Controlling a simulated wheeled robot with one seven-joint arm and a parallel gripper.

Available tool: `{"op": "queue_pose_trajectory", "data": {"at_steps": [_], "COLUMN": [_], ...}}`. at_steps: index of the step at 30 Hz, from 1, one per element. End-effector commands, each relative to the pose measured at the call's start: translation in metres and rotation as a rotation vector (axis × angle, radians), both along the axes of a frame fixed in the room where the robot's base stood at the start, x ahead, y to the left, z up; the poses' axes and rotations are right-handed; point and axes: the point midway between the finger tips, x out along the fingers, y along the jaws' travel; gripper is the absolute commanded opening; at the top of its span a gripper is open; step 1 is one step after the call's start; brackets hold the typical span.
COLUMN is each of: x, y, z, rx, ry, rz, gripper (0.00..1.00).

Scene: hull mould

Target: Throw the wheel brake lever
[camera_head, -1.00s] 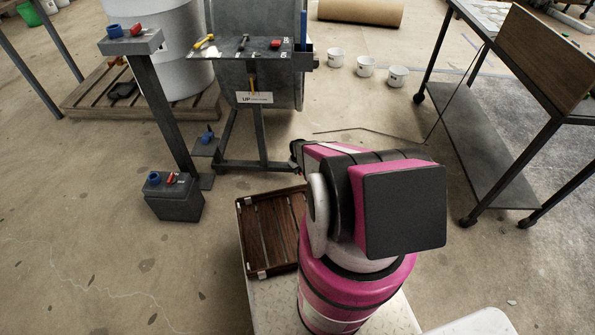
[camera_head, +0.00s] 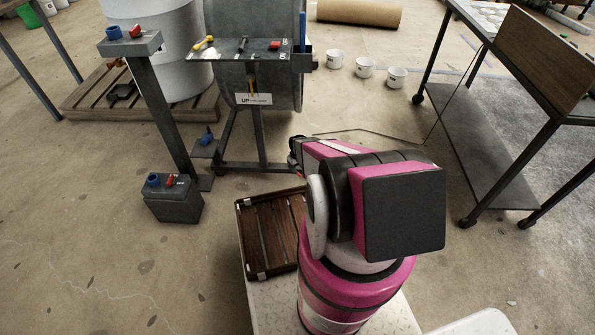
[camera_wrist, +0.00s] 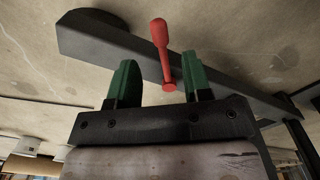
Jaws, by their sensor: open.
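A red lever (camera_wrist: 161,42) with a rounded grip stands on a long dark grey beam (camera_wrist: 225,88) in the wrist view. My gripper (camera_wrist: 160,72) is open, with one green finger on each side of the lever's lower part. The fingers appear apart from the lever, and nothing is held. In the head view my arm hides the gripper's fingers, and I cannot make out this lever there.
A grey control post (camera_head: 165,105) and a low grey box (camera_head: 173,200) carry blue and red controls. A drum-like mould (camera_head: 262,92) stands behind a small panel. A slatted brown tray (camera_head: 262,273) lies beside my arm. A wheeled table (camera_head: 480,150) stands right.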

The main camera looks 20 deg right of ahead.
Motion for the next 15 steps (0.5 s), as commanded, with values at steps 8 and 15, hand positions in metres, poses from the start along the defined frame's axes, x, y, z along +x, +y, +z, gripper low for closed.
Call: {"op": "queue_pose_trajectory", "data": {"at_steps": [8, 15], "x": [-0.002, -0.001], "y": [0.000, 0.000], "z": [0.055, 0.074], "rx": [-0.001, -0.001], "ry": [-0.001, 0.001], "rz": [0.001, 0.001], "gripper": [0.45, 0.45]}}
